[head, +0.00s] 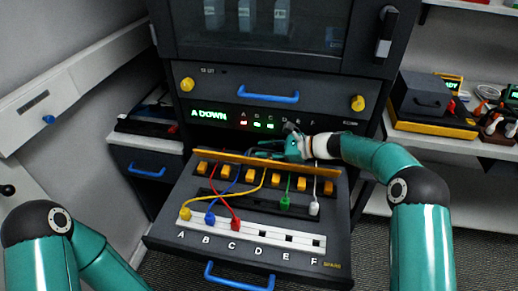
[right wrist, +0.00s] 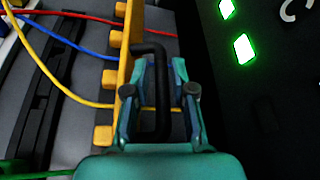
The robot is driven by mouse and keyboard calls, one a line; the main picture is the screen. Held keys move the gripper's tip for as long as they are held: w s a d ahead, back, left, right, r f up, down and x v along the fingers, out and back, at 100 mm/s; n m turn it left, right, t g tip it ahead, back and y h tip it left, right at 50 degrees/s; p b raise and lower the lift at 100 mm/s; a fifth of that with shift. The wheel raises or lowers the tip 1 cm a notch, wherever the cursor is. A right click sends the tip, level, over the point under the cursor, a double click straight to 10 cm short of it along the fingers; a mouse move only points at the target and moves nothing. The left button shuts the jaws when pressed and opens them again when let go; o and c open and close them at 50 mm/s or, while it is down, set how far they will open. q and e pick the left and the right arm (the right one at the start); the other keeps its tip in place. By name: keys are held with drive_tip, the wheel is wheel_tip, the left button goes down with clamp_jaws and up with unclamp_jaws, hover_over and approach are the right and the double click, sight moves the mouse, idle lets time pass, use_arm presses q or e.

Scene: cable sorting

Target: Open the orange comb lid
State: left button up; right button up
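The orange comb lid (head: 232,160) is a long bar across the back of the pulled-out tray, just behind a row of orange blocks. In the right wrist view the lid (right wrist: 132,42) runs up the picture, with a black bracket-shaped handle (right wrist: 150,47) on its side. My right gripper (head: 270,150) is at the back of the lid, near its middle. Its fingers (right wrist: 163,80) lie on both sides of the handle and look closed on it; the exact contact is hard to see. My left arm shows at the lower left, its gripper out of view.
Yellow, blue, red, green and white cables cross the tray (head: 160,238); plugs sit near the lettered white strip (head: 262,236). The panel behind reads "A DOWN" (head: 209,114) and has a blue handle (head: 268,96). A side shelf (head: 440,140) stands right.

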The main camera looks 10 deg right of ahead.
drive_tip(key=v, duration=1.2)
drive_tip(key=shift+w, duration=0.1)
